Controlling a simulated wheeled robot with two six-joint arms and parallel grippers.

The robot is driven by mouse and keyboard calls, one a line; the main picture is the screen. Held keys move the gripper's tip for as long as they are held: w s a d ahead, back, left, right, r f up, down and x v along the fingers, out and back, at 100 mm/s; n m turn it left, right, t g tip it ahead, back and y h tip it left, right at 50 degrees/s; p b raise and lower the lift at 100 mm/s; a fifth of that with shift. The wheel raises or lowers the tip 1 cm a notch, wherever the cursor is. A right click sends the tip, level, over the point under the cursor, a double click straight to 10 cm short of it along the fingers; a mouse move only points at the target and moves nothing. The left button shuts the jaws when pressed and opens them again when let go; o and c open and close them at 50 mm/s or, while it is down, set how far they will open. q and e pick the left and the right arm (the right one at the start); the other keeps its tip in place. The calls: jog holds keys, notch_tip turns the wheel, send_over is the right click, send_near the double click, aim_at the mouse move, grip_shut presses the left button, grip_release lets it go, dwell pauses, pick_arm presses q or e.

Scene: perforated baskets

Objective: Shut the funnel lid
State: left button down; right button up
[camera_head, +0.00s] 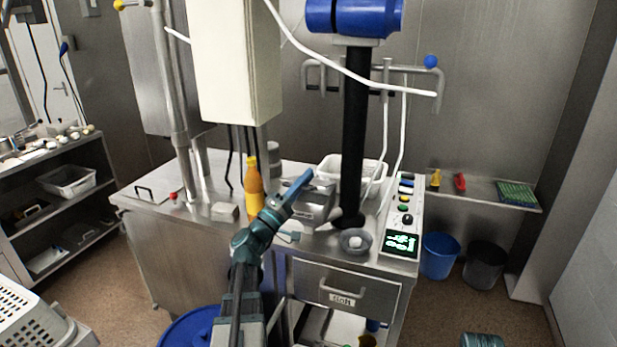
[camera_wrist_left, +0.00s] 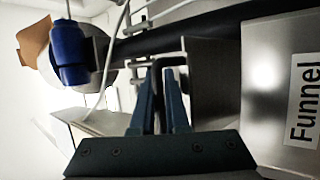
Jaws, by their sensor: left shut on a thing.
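The funnel is a grey metal box (camera_head: 322,207) on the steel counter. Its label "Funnel" shows on a metal face (camera_wrist_left: 262,95) at the right of the left wrist view. My left gripper (camera_head: 304,181) reaches over the box from the left. In the left wrist view my left gripper (camera_wrist_left: 163,85) is shut on a dark bent handle (camera_wrist_left: 170,61). A grey metal plate (camera_wrist_left: 212,80) shows beside this handle. I cannot tell the lid's exact angle, as the gripper and arm hide part of the box. My right gripper is not in view.
An orange bottle (camera_head: 254,188) stands left of my left arm. A white basket (camera_head: 372,174) is behind the funnel, near a black column (camera_head: 355,130). A control panel (camera_head: 403,215) and a small grey bowl (camera_head: 355,240) are to the right. A drawer (camera_head: 345,297) is below.

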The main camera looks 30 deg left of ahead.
pick_arm(q)
jog(key=shift+s+d+f+b, duration=0.15)
jog(key=shift+s+f+b, duration=0.3)
jog(key=shift+f+b, duration=0.4)
jog(key=shift+s+d+f+b, duration=0.15)
jog(key=shift+s+f+b, duration=0.25)
jog(key=shift+f+b, duration=0.45)
jog(key=shift+s+d+f+b, duration=0.15)
jog(key=shift+s+f+b, duration=0.4)
jog(key=shift+f, duration=0.65)
jog(key=c, duration=1.3)
grip_release()
jog(key=shift+o, duration=0.5)
jog(key=shift+s, duration=0.15)
